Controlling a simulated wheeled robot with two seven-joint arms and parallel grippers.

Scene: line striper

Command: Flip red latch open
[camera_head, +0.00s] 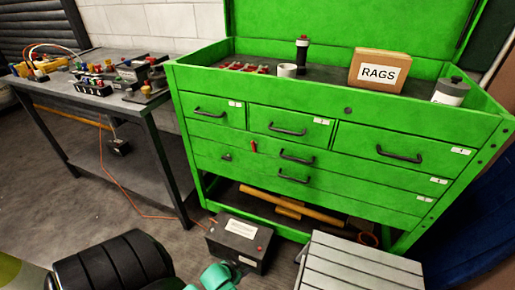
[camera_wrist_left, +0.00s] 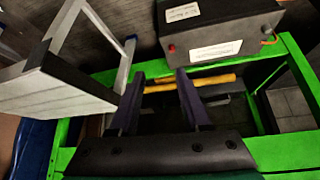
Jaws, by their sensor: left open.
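The small red latch (camera_head: 254,146) is upright on the front of the green tool cabinet (camera_head: 215,170), just below the top row of drawers and left of a black drawer handle. My left gripper shows in the left wrist view (camera_wrist_left: 161,78), with its two dark fingers spread apart and nothing between them. It is near the cabinet's green lower frame, and the red latch does not show in that view. In the head view only a teal part of my left arm shows at the bottom, and the fingers cannot be made out. My right gripper is not in view.
A black battery box (camera_head: 240,242) and a grey step stool (camera_head: 355,265) stand on the floor before the cabinet. A cardboard RAGS box (camera_head: 378,70) sits on top. A dark workbench (camera_head: 105,98) with small parts stands left. An orange cord crosses the floor.

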